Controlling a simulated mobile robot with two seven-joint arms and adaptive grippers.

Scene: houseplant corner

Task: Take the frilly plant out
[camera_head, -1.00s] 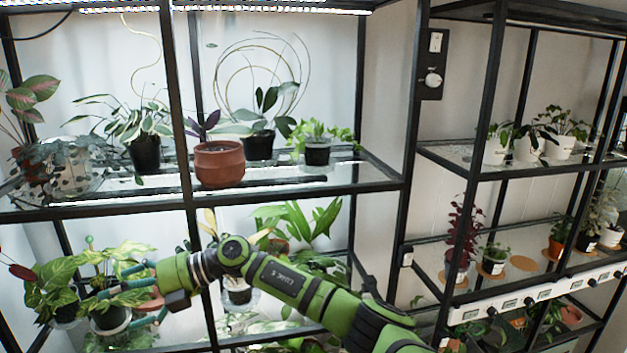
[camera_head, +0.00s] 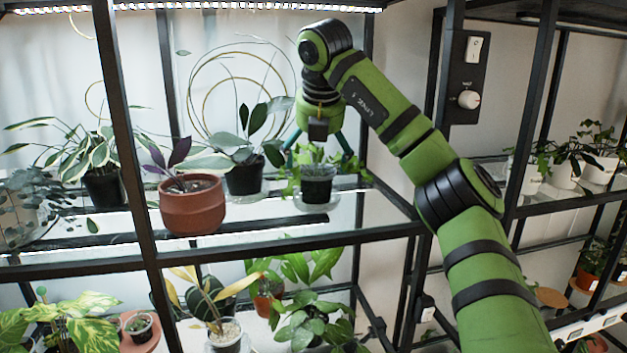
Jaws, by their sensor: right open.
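The plant that looks frilly, with small bright green leaves, stands in a small dark pot (camera_head: 317,188) on a clear saucer on the upper glass shelf, at right. My right gripper (camera_head: 318,148) is above it, pointing down, with its teal fingers spread to both sides of the plant's top. The fingers are open, and I cannot tell whether they touch the leaves. The gripper body and fingers hide part of the foliage. My left gripper is not in view.
A dark pot with broad leaves (camera_head: 245,178) stands close left of the frilly plant, and a terracotta pot (camera_head: 192,208) is nearer the front. A black shelf post (camera_head: 130,165) and the front rail (camera_head: 300,243) border the shelf. More plants fill the lower shelf.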

